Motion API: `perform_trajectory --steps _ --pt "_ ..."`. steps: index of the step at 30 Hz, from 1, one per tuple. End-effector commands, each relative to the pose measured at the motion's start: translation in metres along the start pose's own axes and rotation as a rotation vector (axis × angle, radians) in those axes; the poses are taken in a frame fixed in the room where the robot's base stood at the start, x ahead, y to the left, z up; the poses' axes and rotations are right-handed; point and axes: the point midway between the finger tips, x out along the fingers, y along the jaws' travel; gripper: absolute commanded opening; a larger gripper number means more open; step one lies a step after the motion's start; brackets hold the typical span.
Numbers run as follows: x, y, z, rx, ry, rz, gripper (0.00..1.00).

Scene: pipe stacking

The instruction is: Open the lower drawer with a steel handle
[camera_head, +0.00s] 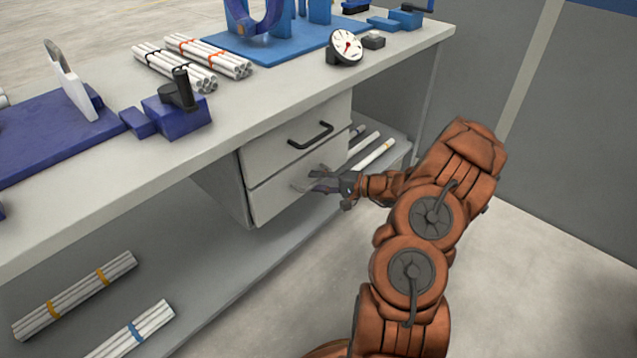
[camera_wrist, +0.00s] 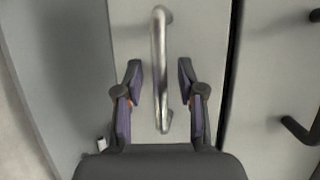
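The lower drawer (camera_head: 272,207) is a grey front under the worktop, flush with the drawer above it, so it looks closed. Its steel handle (camera_wrist: 159,65) is a bright bar that stands upright in the wrist view. My gripper (camera_wrist: 160,80) is open, with one finger on each side of the handle's lower part in that view. Whether the fingers touch the bar I cannot tell; gaps show on both sides. In the head view my gripper (camera_head: 318,182) is in front of the lower drawer and covers part of the handle.
The upper drawer (camera_head: 285,142) has a black handle (camera_head: 310,136), also at the right in the wrist view (camera_wrist: 298,131). The worktop (camera_head: 240,105) carries pipe bundles (camera_head: 208,56), a gauge (camera_head: 345,47) and blue fixtures. White pipes lie on the shelf (camera_head: 225,255) and right of the drawers. Floor in front is clear.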

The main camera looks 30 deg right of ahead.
Motion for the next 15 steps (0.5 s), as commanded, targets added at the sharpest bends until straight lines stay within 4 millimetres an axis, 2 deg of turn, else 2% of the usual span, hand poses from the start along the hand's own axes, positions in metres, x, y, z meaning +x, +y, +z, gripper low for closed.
perform_trajectory --steps 9,15 --pt "0.0021 -0.0002 -0.0002 0.001 0.001 0.0 0.38" --pt "0.0019 -0.0001 -0.0002 0.001 0.001 0.0 0.17"
